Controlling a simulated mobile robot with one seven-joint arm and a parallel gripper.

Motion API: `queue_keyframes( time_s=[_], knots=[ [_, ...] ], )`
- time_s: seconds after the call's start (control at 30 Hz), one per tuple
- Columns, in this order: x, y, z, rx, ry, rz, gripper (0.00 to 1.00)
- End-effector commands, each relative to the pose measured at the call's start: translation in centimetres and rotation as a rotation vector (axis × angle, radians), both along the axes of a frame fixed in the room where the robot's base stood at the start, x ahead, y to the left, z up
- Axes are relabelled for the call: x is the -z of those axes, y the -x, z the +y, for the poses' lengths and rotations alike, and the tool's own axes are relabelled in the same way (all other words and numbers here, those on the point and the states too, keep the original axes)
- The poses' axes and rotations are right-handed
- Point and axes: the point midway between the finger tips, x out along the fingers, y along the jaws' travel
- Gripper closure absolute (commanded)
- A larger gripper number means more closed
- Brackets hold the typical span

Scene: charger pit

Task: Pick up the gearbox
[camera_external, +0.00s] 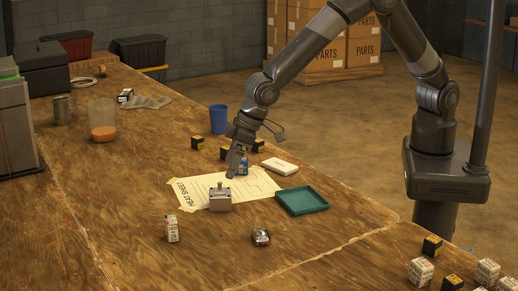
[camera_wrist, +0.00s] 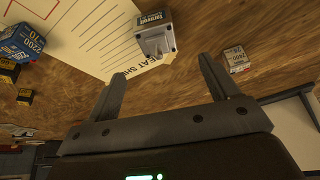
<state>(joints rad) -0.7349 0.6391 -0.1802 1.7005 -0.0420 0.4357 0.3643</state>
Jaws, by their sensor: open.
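The gearbox (camera_external: 220,199) is a small grey metal block with a short shaft on top. It stands on the near edge of a white printed sheet (camera_external: 200,187) on the wooden bench. In the wrist view the gearbox (camera_wrist: 157,40) shows a printed label and lies beyond the fingertips, roughly between their lines. My gripper (camera_external: 232,174) is above the sheet, just behind the gearbox in the external view and apart from it. Its two fingers (camera_wrist: 162,68) are spread wide with nothing between them.
A blue box (camera_wrist: 22,42) stands close beside the gripper. A small white-and-red carton (camera_external: 172,229) and a dark metallic part (camera_external: 261,237) stand nearer the camera.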

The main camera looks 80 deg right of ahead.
Motion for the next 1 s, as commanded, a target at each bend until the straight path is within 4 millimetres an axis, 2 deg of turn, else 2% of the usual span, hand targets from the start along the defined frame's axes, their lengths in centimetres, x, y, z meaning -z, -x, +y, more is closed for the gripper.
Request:
queue_keyframes(
  time_s=[0.2, 0.47, 0.73, 1.0],
  knots=[
    [3.1, -1.2, 0.2, 0.001, 0.001, 0.002, 0.2],
    [4.8, -1.8, 0.4, 0.001, 0.001, 0.002, 0.2],
    [8.3, -3.0, 0.5, 0.001, 0.001, 0.003, 0.2],
    [9.2, -3.5, 0.7, 0.001, 0.0, 0.001, 0.2]
  ],
)
